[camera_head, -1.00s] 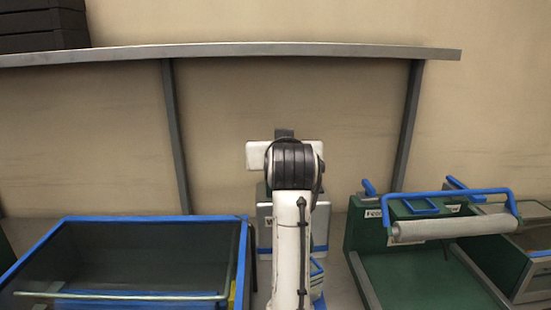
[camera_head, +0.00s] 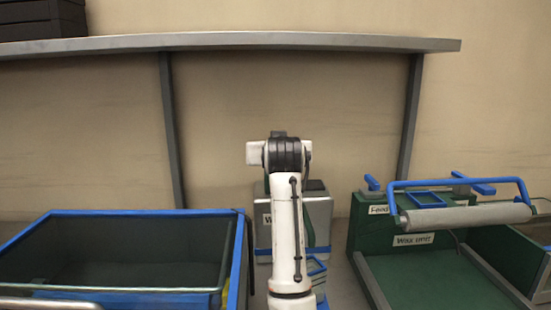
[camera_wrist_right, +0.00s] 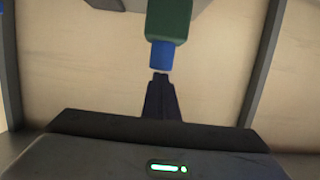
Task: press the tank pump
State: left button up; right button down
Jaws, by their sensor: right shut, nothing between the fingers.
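The tank, a grey box with a partly hidden label starting with "W" (camera_head: 319,218), stands behind my raised right arm in the head view. A dark green part shows at its top. In the right wrist view, my right gripper (camera_wrist_right: 160,77) is shut and empty. Its tips are just short of the blue end (camera_wrist_right: 161,55) of a green block (camera_wrist_right: 168,20); I cannot tell whether they touch. This may be the pump. In the head view, the right gripper's fingers are hidden behind my arm. My left gripper is not in view.
A blue-rimmed bin (camera_head: 237,262) stands left of the tank. A green wax unit (camera_head: 436,276) with a grey roller (camera_head: 465,217) and blue handle stands to the right. A grey shelf (camera_head: 300,41) runs along the wall above, with black boxes (camera_head: 42,20) at its left end.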

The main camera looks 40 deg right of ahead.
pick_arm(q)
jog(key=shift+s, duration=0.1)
